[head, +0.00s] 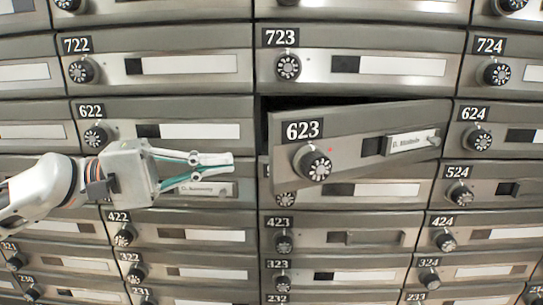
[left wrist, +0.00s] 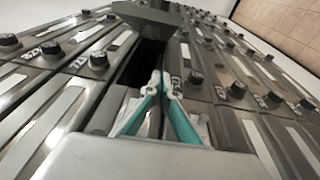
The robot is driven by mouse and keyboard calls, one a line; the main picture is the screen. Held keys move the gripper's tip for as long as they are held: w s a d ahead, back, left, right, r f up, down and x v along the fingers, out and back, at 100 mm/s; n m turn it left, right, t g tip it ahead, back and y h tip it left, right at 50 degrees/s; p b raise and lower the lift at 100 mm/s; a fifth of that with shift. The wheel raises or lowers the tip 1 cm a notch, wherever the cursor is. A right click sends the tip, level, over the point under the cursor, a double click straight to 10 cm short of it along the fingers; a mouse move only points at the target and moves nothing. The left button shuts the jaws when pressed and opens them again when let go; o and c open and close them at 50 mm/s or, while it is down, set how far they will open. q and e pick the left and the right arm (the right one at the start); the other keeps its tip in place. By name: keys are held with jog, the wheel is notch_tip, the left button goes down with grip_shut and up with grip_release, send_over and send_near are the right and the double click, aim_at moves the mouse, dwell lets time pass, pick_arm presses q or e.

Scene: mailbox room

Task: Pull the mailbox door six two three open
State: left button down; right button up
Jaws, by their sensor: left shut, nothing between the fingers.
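The mailbox door 623 (head: 350,150) stands swung open in the head view, tilted out from the wall. A dark gap shows along its top and left edge. Its black dial (head: 313,165) is at its lower left, and a name label sits at its right. My left gripper (head: 232,162) is shut and empty, to the left of door 623 and in front of the row below box 622. In the left wrist view the shut fingertips (left wrist: 158,82) point toward a dark opening (left wrist: 145,62). My right gripper is in neither view.
Closed doors surround it: 622 (head: 165,122) to the left, 723 (head: 360,62) above, 624 (head: 500,125) to the right and 423 (head: 345,230) below. Each carries a protruding dial. In the left wrist view a tiled floor (left wrist: 285,30) shows at the upper right.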

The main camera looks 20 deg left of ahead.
aim_at(286, 173)
pick_arm(q)
jog(key=shift+g, duration=0.4)
jog(key=d+p, duration=0.2)
jog(key=d, duration=0.1)
jog(key=d+p, duration=0.2)
jog(key=d, duration=0.2)
jog(key=w+d+p, duration=0.1)
jog(key=d, duration=0.2)
jog(key=shift+w+d+r+p, duration=0.1)
jog(key=shift+d+r+p, duration=0.2)
jog(key=shift+d+p, duration=0.1)
jog(key=shift+s+d+f+p, duration=0.15)
jog(key=shift+s+d+p, duration=0.15)
jog(key=shift+s+d+f, duration=0.1)
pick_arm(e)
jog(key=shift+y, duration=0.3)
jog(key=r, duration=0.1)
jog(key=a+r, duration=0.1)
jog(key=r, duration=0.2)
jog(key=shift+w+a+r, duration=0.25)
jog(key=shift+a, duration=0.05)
pick_arm(q)
jog(key=shift+s, duration=0.1)
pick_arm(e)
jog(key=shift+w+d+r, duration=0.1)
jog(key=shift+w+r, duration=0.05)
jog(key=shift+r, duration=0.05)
